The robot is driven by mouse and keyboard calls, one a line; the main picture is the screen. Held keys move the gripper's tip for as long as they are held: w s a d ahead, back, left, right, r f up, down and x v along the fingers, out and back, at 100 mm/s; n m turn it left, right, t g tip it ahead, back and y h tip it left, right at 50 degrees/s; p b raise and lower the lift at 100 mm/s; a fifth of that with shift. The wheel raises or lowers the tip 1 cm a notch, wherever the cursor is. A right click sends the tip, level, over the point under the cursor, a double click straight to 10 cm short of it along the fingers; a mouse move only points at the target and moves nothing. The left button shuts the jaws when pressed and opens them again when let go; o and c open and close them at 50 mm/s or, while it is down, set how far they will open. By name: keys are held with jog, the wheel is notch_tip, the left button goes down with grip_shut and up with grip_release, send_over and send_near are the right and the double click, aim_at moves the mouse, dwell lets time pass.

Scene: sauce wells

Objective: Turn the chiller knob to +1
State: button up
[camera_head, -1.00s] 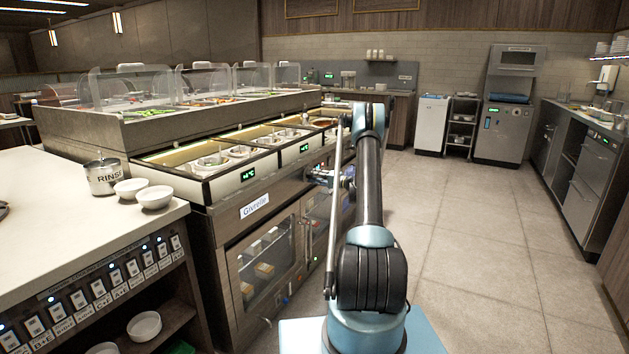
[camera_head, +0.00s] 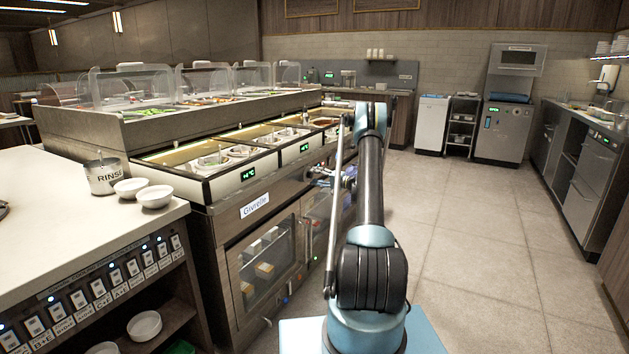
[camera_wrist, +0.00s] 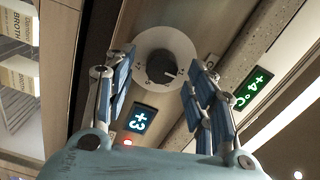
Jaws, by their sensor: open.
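In the head view my gripper (camera_head: 324,176) is near the counter's front, partly hidden behind my arm, and the knob cannot be made out there.
A green display (camera_wrist: 254,90) reading +4°C sits right of the knob. The chilled counter (camera_head: 255,203) has glass doors below. A white worktop (camera_head: 60,215) with a RINSE pot (camera_head: 104,178) and bowls (camera_head: 154,196) stands at left. The floor (camera_head: 490,260) at right is clear.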

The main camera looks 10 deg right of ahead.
jog(key=v, duration=1.1)
